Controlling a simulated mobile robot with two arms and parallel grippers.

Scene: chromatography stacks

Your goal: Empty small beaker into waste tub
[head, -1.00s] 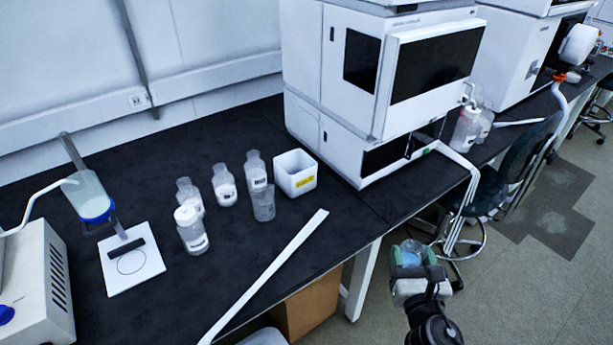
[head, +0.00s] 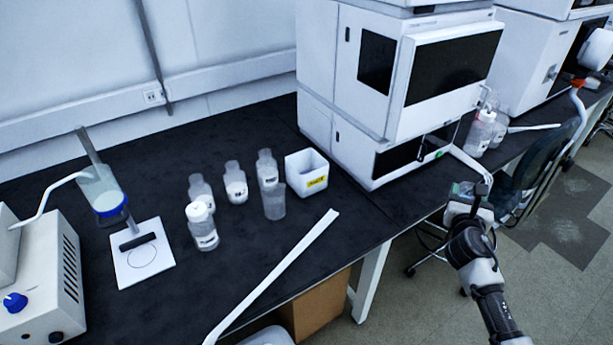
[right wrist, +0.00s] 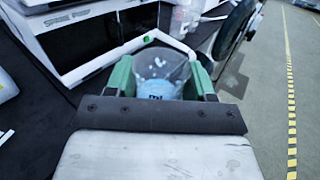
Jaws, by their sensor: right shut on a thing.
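My right gripper (head: 468,194) is out in front of the bench's right part, near the white instrument. In the right wrist view, its green fingers are shut on a clear small beaker (right wrist: 158,65) with blue liquid and a printed mark low in it. In the head view the beaker is mostly hidden by the gripper. The waste tub (head: 300,178), a white open box with a yellow label, stands on the black bench left of the instrument. My right gripper is well to the right of the tub. My left gripper is not in view.
Another clear beaker (head: 273,205) stands just left of the tub, beside several bottles, one a white-capped bottle (head: 202,228). A white instrument (head: 405,85) rises right of the tub. A white strip (head: 270,275) lies along the bench front. A chair (head: 540,165) is near my right arm.

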